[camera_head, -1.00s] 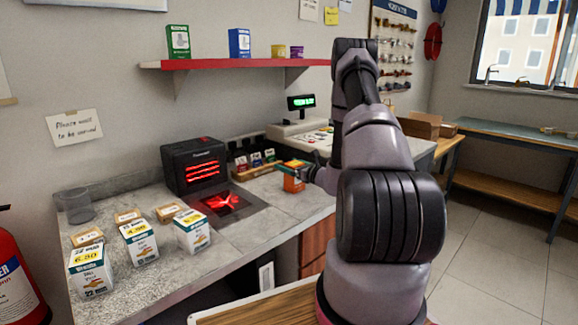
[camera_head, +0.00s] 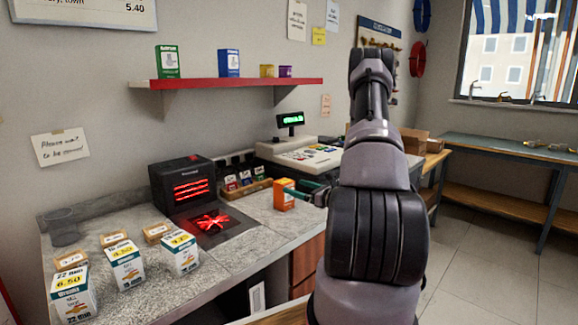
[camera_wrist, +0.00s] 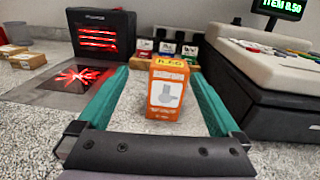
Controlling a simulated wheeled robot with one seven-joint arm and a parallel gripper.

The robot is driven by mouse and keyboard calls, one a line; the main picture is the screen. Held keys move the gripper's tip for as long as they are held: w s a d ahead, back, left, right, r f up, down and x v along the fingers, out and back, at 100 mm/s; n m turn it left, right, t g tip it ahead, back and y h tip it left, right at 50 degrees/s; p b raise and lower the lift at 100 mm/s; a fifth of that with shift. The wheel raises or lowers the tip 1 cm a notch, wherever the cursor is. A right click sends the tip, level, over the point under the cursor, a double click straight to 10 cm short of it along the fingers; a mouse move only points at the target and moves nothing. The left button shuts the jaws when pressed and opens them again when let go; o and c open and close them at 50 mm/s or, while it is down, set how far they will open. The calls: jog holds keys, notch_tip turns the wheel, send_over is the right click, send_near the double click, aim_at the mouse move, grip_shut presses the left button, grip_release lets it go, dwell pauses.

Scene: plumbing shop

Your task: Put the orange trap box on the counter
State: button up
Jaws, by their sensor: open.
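The orange trap box (camera_head: 284,194) stands upright on the grey speckled counter (camera_head: 258,222), to the right of the red-lit scanner plate. In the wrist view the orange trap box (camera_wrist: 167,92) shows its front with a drawing of a trap and a yellow label on top. My gripper (camera_head: 308,192) is open, at the right of the box in the head view. In the wrist view its two green fingers (camera_wrist: 162,88) are spread wide, one on each side of the box, with gaps showing between fingers and box.
A black scanner (camera_head: 182,182) with a red-lit plate (camera_head: 212,222) is left of the box. A cash register (camera_head: 298,155) stands behind right. A small rack of boxes (camera_head: 246,186) is behind it. Several white priced boxes (camera_head: 126,264) stand at the counter's left.

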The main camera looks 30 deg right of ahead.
jog(key=s+a+r+n+g+y, duration=0.3)
jog(key=s+a+r+n+g, duration=0.25)
jog(key=a+r+n, duration=0.45)
jog(key=s+a+r+n+g+y, duration=0.3)
jog(key=s+a+r+n+g, duration=0.35)
jog(key=a, duration=0.45)
jog(key=s+a+r+n+g+h, duration=0.25)
jog(key=s+r+n+h, duration=0.35)
jog(key=s, duration=0.3)
jog(key=s+d+r+n+t+h, duration=0.3)
jog(key=s+r+n+t+h, duration=0.1)
jog(key=s+r+t+h, duration=0.1)
jog(key=shift+d+v, duration=0.2)
jog(key=shift+v, duration=1)
jog(key=shift+n, duration=0.25)
